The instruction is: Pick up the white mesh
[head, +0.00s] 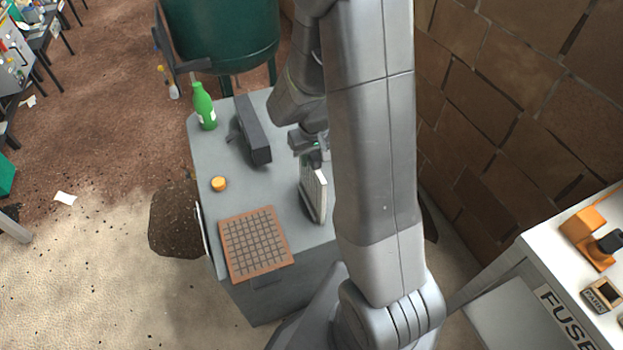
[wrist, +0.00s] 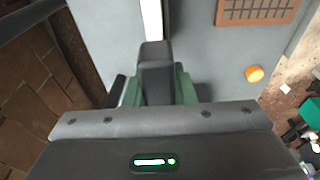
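The white mesh (head: 315,192) is a thin pale panel with a dark side, standing on its long edge on the grey table in the head view. In the wrist view only a narrow white strip of it (wrist: 151,18) shows, running up from my fingertips. My gripper (head: 312,150) points down at the panel's far upper end. It also shows in the wrist view (wrist: 154,50), its fingers looking like one dark block between green parts. Whether they are apart, or touch the mesh, I cannot tell. My arm hides part of the table to the right of the mesh.
A brown-framed grid (head: 256,244) lies at the table's front left. An orange cap (head: 219,184), a green bottle (head: 204,106) and a dark grey block (head: 252,130) stand farther back. A stone wall (head: 520,110) rises at right. Bare tabletop lies left of the mesh.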

